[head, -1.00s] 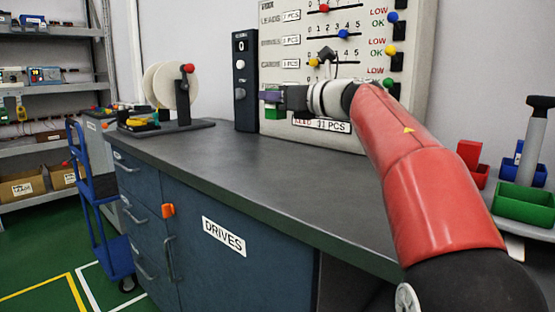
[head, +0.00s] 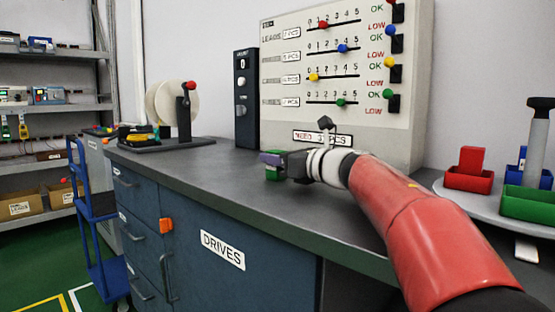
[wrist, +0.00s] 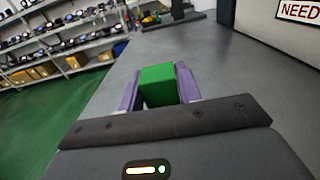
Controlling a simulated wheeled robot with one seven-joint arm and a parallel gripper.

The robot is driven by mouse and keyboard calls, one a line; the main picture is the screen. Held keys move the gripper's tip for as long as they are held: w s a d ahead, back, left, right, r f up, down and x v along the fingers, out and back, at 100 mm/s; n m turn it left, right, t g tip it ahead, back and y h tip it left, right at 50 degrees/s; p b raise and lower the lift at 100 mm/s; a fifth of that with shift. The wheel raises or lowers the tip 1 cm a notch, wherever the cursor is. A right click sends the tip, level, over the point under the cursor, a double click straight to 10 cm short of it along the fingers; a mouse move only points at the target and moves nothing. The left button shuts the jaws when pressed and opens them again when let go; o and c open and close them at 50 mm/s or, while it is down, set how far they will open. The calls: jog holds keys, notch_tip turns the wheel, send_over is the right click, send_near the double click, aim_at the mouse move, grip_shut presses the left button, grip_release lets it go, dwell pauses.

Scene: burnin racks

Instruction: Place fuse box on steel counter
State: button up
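A green box, which I take to be the fuse box (wrist: 158,86), sits between the two purple fingers of my gripper (wrist: 157,88) in the wrist view. The fingers lie against its two sides. In the head view the green box (head: 273,174) is at the tip of my gripper (head: 272,160), low over the dark grey steel counter (head: 215,170). I cannot tell whether the box touches the counter top. Part of the box is hidden by the gripper.
A reel stand (head: 170,140) is at the counter's far left end. A dark box with knobs (head: 246,98) and a white slider board (head: 345,85) stand along the back. Red (head: 468,178) and green bins (head: 528,204) are at the right. The counter around the gripper is clear.

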jog(key=o, duration=0.4)
jog(key=shift+c, duration=0.2)
jog(key=b+v, duration=0.1)
jog(key=v, duration=0.6)
jog(key=shift+s+d, duration=0.15)
jog(key=shift+d, duration=0.05)
